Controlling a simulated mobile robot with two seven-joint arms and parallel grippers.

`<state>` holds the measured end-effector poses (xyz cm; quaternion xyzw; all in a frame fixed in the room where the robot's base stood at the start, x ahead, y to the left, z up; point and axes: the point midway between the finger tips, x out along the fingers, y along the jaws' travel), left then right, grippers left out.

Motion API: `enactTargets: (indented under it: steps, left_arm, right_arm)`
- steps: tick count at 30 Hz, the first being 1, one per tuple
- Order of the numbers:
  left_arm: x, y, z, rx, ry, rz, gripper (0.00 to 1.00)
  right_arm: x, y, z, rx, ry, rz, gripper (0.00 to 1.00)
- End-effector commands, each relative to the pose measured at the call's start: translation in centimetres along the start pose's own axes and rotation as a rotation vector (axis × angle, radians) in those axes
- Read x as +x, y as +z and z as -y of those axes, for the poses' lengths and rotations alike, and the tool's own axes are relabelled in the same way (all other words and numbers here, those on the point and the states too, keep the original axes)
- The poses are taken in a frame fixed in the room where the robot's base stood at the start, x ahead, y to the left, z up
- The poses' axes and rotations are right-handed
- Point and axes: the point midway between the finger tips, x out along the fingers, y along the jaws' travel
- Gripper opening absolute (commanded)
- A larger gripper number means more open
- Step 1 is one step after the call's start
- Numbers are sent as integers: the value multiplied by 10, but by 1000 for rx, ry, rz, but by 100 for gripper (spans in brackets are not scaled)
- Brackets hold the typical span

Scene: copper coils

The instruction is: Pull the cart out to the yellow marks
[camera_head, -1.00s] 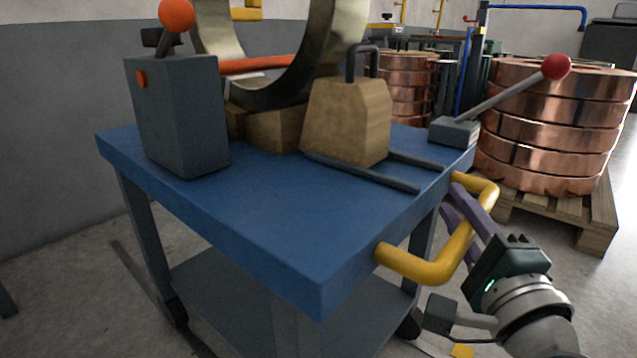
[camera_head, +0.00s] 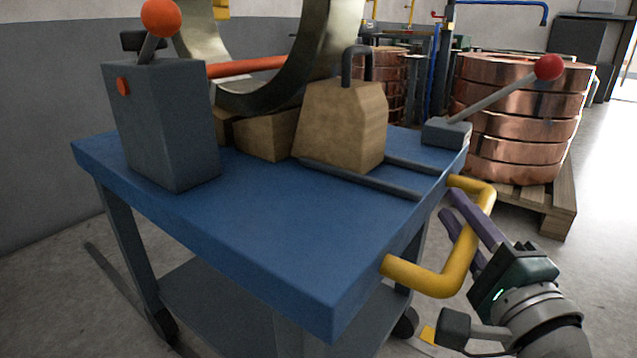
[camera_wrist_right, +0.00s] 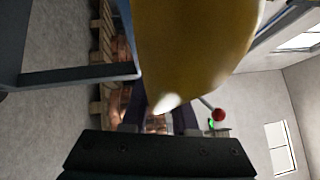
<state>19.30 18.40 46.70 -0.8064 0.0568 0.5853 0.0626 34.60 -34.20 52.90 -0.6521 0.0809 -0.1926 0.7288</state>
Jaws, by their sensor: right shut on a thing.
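The cart has a blue top (camera_head: 250,240), grey legs and a lower shelf, and fills the middle of the head view. Its yellow bar handle (camera_head: 430,283) sticks out from its right side. My right gripper (camera_head: 451,207) is at this handle, its purple fingers shut on the bar. In the right wrist view the handle (camera_wrist_right: 195,45) looms large and close in front of the gripper. One yellow mark (camera_head: 427,336) shows on the floor by the cart's right wheel, partly hidden by my arm. My left gripper is not in view.
The cart carries a grey box with an orange knob (camera_head: 165,120), a metal ring (camera_head: 325,50), a tan block with a handle (camera_head: 342,125) and a red-knobbed lever (camera_head: 548,67). Copper coils (camera_head: 520,120) stand on a pallet behind. Floor at the right is clear.

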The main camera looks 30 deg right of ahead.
Motion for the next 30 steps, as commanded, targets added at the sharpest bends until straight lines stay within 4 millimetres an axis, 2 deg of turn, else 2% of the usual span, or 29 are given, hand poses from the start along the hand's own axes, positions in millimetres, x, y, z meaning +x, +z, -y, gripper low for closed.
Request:
enactTargets:
  steps: [2,3,10,20,23,30]
  left_arm:
    - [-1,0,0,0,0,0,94]
    - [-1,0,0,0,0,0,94]
    - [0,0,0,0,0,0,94]
    - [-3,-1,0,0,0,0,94]
    - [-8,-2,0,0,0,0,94]
    - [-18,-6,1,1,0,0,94]
  right_arm:
    - [1,0,4,1,-13,-2,0]
    - [1,0,4,0,-12,-2,32]
    - [1,0,2,0,-7,-2,57]
    - [-6,0,1,-2,-1,-2,57]
    - [-21,-1,2,-3,1,-2,57]
    - [-70,0,2,-2,0,-2,57]
